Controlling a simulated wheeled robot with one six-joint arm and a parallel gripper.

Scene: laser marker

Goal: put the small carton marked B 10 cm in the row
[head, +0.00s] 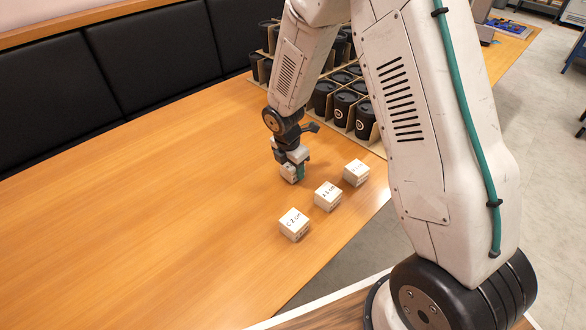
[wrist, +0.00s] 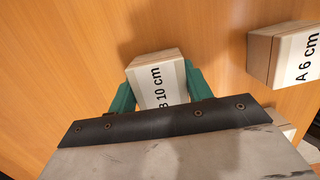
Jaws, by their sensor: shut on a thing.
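The small carton marked B 10 cm (wrist: 158,74) is white with a brown edge and black print. In the wrist view it sits between the teal fingers of my gripper (wrist: 162,88), which are shut on it. The dark gripper plate hides its lower part. In the head view my gripper (head: 298,171) points down at the table with the carton (head: 288,174) in it, left of the other cartons. I cannot tell whether it touches the table.
A slanting row holds cartons marked C 2 cm (head: 294,224), A 6 cm (wrist: 309,58) and a third (head: 356,172) whose label is too small to read. A cardboard crate of black cups (head: 341,108) stands behind. The table's left (head: 130,200) is clear.

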